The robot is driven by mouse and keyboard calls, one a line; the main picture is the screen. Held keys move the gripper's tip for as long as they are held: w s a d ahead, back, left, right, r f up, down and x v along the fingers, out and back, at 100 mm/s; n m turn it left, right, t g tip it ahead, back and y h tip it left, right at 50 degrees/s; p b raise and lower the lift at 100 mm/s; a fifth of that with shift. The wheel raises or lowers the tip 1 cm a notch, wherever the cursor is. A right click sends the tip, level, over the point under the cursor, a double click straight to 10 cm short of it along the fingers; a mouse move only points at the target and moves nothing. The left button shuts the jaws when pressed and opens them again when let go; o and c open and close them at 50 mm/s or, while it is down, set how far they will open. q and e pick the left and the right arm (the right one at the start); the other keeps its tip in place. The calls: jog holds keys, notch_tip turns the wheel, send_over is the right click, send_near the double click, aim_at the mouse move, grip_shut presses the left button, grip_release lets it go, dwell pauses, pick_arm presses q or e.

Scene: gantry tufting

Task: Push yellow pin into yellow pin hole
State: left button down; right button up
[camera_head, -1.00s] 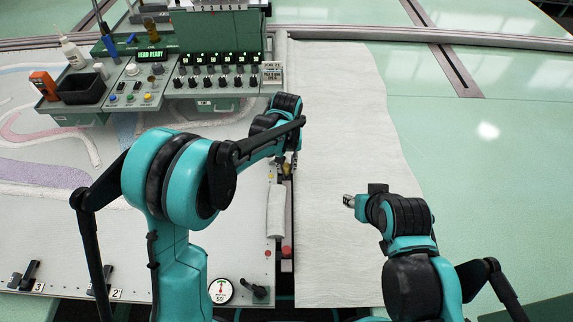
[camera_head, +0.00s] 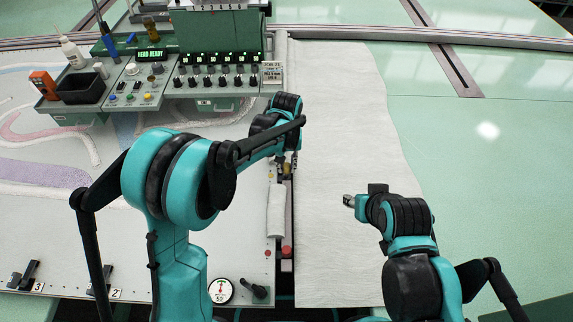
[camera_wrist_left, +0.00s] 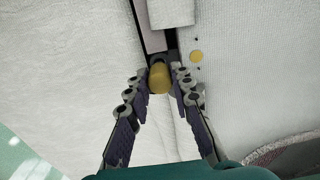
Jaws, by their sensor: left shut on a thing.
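The yellow pin (camera_wrist_left: 160,77) has a rounded yellow head and stands between my left fingertips in the left wrist view. My left gripper (camera_wrist_left: 160,80) is shut on it, one finger on each side. The pin is at the dark, narrow strip between two pale fabric-covered surfaces. A flat yellow disc (camera_wrist_left: 196,56) lies on the surface just right of the strip. The yellow pin hole and the pin's lower end are hidden. In the head view my left gripper (camera_head: 285,170) reaches down at this strip. My right gripper (camera_head: 349,201) is over the white cloth, away from the pin.
The green control console (camera_head: 215,75) stands behind my left gripper. White cloth (camera_head: 345,130) covers the middle; the green table (camera_head: 470,160) at right is clear.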

pick_arm(q)
jog(key=shift+f+b, duration=1.1)
jog(key=shift+f, duration=0.35)
jog(key=c, duration=1.3)
grip_release()
jog(key=shift+o, duration=0.2)
notch_tip(320, 180, up, 12)
jog(key=shift+r, duration=0.1)
jog(key=shift+s+a, duration=0.1)
jog(key=s+a+r+t, duration=0.3)
jog(key=s+a+r, duration=0.1)
jog(key=s+a, duration=0.45)
jog(key=s+a+f+t, duration=0.3)
jog(key=s+a+t, duration=0.1)
jog(key=s+a, duration=0.5)
jog(key=shift+s, duration=0.7)
